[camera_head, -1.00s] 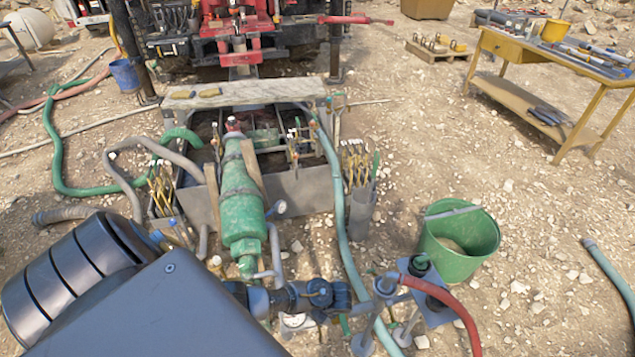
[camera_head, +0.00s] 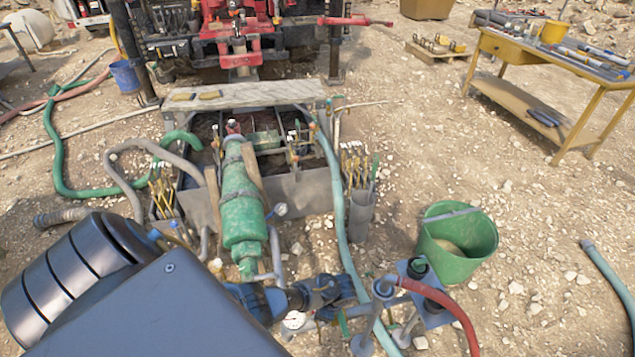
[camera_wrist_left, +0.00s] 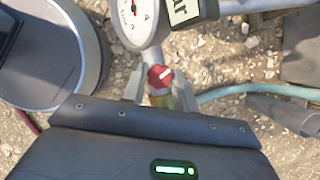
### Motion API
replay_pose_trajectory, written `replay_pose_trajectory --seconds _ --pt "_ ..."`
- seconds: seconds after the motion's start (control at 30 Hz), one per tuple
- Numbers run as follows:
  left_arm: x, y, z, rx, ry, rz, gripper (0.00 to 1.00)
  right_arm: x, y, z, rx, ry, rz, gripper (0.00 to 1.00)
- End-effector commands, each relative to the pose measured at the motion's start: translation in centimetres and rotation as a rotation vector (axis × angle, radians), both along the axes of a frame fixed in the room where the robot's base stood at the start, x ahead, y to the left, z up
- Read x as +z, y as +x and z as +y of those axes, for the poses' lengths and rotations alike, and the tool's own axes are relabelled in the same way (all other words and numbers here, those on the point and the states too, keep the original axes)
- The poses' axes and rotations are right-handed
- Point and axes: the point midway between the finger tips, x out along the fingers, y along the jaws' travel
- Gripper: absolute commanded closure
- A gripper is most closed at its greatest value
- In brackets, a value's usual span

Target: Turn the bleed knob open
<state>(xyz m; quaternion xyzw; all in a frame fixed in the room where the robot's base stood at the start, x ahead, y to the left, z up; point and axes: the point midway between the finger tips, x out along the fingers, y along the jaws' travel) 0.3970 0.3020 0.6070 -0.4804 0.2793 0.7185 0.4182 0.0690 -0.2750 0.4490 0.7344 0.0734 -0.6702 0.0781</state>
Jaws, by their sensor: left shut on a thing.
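The red bleed knob (camera_wrist_left: 160,77), with a pale bar mark on its face, sits on a brass-coloured stem in the left wrist view. My left gripper (camera_wrist_left: 159,90) has its pale fingers on both sides of the knob and is shut on it. A round white gauge (camera_wrist_left: 135,18) is just beyond the knob. My right gripper is not in view.
A red hose (camera_head: 445,299) and a pale blue-green hose (camera_head: 345,235) run close to my left wrist. A green bucket (camera_head: 470,262) stands to the right. A green cylinder (camera_head: 240,205) leans at the mud tank (camera_head: 300,190).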

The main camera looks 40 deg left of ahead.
Motion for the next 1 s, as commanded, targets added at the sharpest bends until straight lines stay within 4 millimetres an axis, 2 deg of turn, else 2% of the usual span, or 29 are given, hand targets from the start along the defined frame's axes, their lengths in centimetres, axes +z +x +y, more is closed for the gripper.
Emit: replay_pose_trajectory --seconds 1.0 --pt "-0.2 -0.2 0.1 0.925 0.000 0.011 0.94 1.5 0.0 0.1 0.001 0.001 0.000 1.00"
